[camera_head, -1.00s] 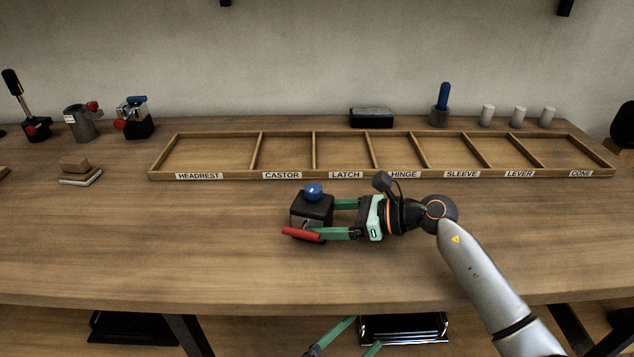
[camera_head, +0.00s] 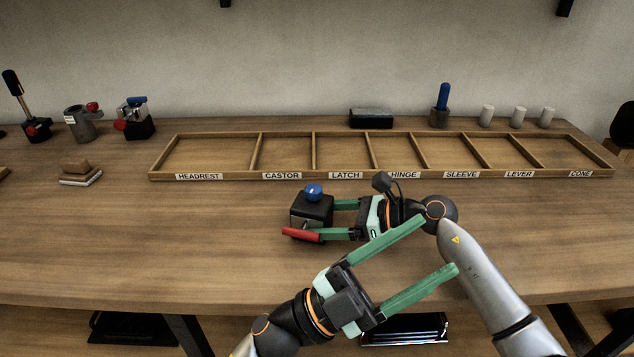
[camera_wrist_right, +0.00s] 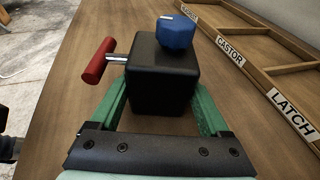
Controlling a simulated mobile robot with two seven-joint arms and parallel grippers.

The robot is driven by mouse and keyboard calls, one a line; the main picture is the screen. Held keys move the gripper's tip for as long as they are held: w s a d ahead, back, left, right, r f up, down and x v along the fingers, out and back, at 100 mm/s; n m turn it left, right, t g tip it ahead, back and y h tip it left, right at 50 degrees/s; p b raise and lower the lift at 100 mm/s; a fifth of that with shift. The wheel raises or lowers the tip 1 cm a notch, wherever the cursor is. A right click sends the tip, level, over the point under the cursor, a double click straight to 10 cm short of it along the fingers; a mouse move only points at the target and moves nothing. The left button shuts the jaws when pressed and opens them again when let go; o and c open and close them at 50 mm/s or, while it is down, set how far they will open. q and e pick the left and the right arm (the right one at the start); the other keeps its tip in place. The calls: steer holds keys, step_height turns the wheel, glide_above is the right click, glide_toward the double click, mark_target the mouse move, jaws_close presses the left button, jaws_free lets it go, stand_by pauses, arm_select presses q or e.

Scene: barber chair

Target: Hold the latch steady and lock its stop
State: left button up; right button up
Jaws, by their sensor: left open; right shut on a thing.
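The latch is a black block (camera_head: 312,210) with a blue knob (camera_head: 313,191) on top and a red handle (camera_head: 300,235) on its near side. It stands on the table in front of the tray. My right gripper (camera_head: 335,219) is shut on the block, one green finger on each side. The right wrist view shows the block (camera_wrist_right: 162,85), the blue knob (camera_wrist_right: 175,33) and the red handle (camera_wrist_right: 97,60) on a metal pin at the left. My left gripper (camera_head: 440,245) is open and empty, nearer the front edge, its fingers pointing right, away from the latch.
A wooden tray (camera_head: 230,176) with labelled compartments, all empty, lies behind the latch. Other devices (camera_head: 135,118) stand at the back left. A black box (camera_head: 371,118), a blue-handled part (camera_head: 441,105) and small white cylinders (camera_head: 519,116) stand behind the tray. The table's left front is clear.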

arm_select(q)
steer(key=w+d+r+m+g+y, duration=0.35)
steer(key=w+d+m+y, duration=0.75)
steer(key=y, duration=0.4)
steer(key=n+t+y, duration=0.2)
steer(key=n+y, duration=0.7)
steer(key=y, duration=0.4)
glide_toward(315, 188)
steer(key=x, duration=0.8)
steer(key=shift+a+f, duration=0.15)
steer(key=shift+f, duration=0.05)
jaws_close()
